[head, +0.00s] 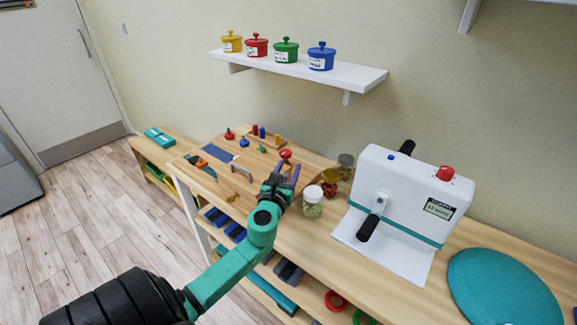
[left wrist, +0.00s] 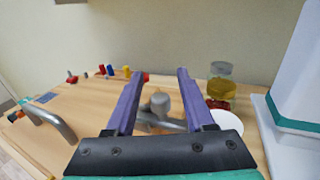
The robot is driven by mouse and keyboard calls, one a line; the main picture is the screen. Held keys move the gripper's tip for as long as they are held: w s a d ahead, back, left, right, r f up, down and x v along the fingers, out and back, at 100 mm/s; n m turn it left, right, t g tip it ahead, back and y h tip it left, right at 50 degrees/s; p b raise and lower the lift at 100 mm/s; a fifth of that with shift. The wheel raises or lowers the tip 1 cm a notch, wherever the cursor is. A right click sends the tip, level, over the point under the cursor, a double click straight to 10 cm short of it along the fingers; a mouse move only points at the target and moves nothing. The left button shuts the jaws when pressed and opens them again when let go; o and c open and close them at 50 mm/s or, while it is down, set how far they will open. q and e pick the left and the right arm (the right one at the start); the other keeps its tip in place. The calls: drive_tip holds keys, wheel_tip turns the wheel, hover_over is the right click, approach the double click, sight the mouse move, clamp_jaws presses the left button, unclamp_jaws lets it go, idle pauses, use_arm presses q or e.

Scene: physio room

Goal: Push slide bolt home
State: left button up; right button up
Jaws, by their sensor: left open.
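My left gripper (head: 281,178) is over the wooden board on the bench, its arm coming in from the lower left. Its two purple fingers are apart, with nothing held between them. In the left wrist view the gripper (left wrist: 160,78) has a grey metal slide bolt (left wrist: 158,104) showing between its fingers, with a round upright knob and a bar lying crosswise. I cannot tell whether a finger touches the knob. The fingers and palm hide part of the bolt, and the gripper covers it in the head view. My right gripper is not in view.
A lidded jar (head: 312,203) stands close to the right of the gripper, with a white machine (head: 402,205) beyond. A grey pull handle (head: 240,169) and coloured pegs (head: 262,134) are on the board (head: 215,178). A teal disc (head: 503,288) lies far right.

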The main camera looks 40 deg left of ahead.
use_arm(q)
drive_tip(key=shift+w+a, duration=0.15)
drive_tip(key=shift+w, duration=0.2)
clamp_jaws()
idle(1.2)
